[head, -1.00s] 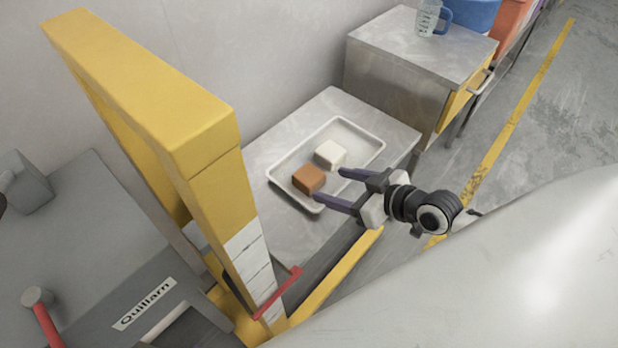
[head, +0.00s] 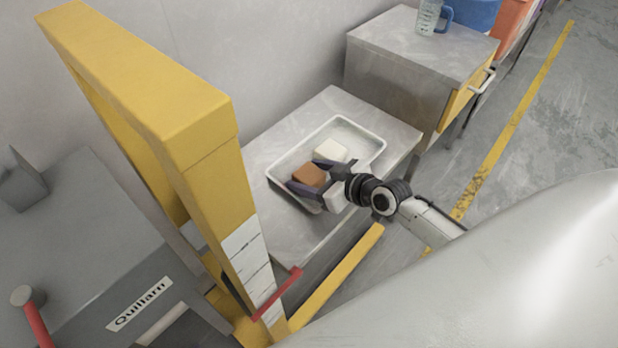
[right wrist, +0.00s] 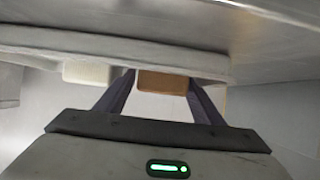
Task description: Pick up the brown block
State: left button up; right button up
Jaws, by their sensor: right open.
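The brown block (head: 308,176) sits in a shallow white tray (head: 368,131) on a grey metal table. My right gripper (head: 304,174) is open at the tray, with one finger on either side of the brown block. In the right wrist view the brown block (right wrist: 163,82) shows between the far ends of the two fingers (right wrist: 160,88). I cannot tell whether the fingers touch it. My left gripper is not in view.
A white block (head: 331,151) lies in the tray close to the brown one and shows left of the fingers in the wrist view (right wrist: 88,73). A tall yellow frame (head: 190,130) stands left of the table. A metal cabinet (head: 420,45) with a jug (head: 428,17) stands behind right.

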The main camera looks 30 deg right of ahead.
jog(key=c, duration=1)
jog(key=shift+o, duration=0.2)
